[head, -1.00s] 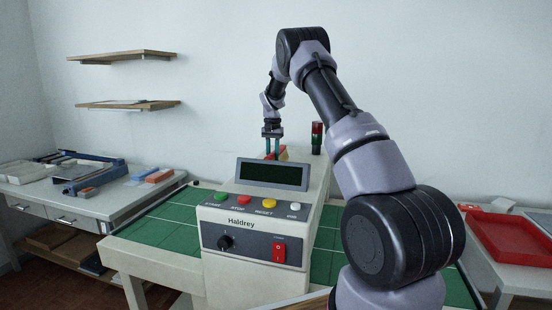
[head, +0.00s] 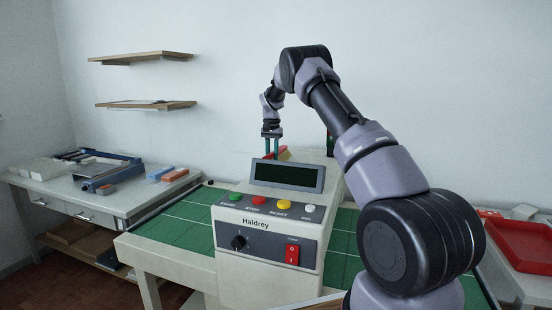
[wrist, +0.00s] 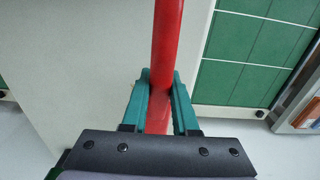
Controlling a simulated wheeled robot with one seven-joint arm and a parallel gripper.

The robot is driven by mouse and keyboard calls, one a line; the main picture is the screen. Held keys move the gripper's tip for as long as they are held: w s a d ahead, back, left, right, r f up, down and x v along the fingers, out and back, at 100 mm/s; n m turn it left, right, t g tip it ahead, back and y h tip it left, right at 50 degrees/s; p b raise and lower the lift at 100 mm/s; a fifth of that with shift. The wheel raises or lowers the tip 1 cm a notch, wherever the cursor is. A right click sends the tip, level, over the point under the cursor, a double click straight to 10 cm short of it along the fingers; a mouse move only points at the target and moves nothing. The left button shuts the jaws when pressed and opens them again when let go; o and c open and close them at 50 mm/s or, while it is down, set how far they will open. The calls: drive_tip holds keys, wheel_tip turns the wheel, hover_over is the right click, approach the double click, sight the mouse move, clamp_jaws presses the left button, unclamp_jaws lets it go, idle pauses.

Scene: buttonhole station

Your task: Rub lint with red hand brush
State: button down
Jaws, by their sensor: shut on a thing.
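My gripper (head: 272,146) is above the back of the cream Haldrey machine (head: 228,285), behind its display. In the wrist view my gripper (wrist: 160,98) has its teal fingers shut on the long red handle of the hand brush (wrist: 167,40). The handle runs up out of the top of that view, so the brush head is not seen there. In the head view a small red part of the brush (head: 283,152) shows beside the fingers, mostly hidden behind the machine. I cannot make out any lint.
The machine stands on a green-topped table (head: 185,232). A side bench (head: 112,202) at left holds boxes and blue and orange blocks. A red tray (head: 522,247) lies at right, and a signal light (head: 330,145) stands behind the machine. Two wall shelves (head: 142,57) hang at left.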

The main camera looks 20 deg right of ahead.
drive_tip(key=shift+w+a, duration=0.45)
drive_tip(key=shift+a, duration=0.35)
drive_tip(key=shift+w+a, duration=0.45)
drive_tip(key=shift+a, duration=0.35)
drive_tip(key=shift+s+a+r, duration=0.1)
drive_tip(key=shift+s+a, duration=0.25)
drive_tip(key=shift+s, duration=0.3)
drive_tip(key=shift+s+d, duration=0.5)
drive_tip(key=shift+d, duration=0.35)
drive_tip(key=shift+s+d, duration=0.45)
drive_tip(key=shift+d, duration=0.45)
drive_tip(key=shift+s+d, duration=0.5)
drive_tip(key=shift+d, duration=0.35)
drive_tip(key=shift+s+d, duration=0.5)
drive_tip(key=shift+d, duration=0.2)
drive_tip(key=shift+s+d+f, duration=0.25)
drive_tip(key=shift+s+d, duration=0.8)
drive_tip(key=shift+d, duration=0.1)
drive_tip(key=shift+s+d, duration=0.95)
drive_tip(key=shift+d, duration=0.4)
drive_tip(key=shift+s+d, duration=0.9)
drive_tip(key=shift+d, duration=0.5)
drive_tip(key=shift+s+d, duration=0.95)
drive_tip(key=shift+d, duration=0.4)
drive_tip(key=shift+r, duration=0.1)
wheel_tip(320, 180, up, 6)
drive_tip(key=shift+r, duration=0.15)
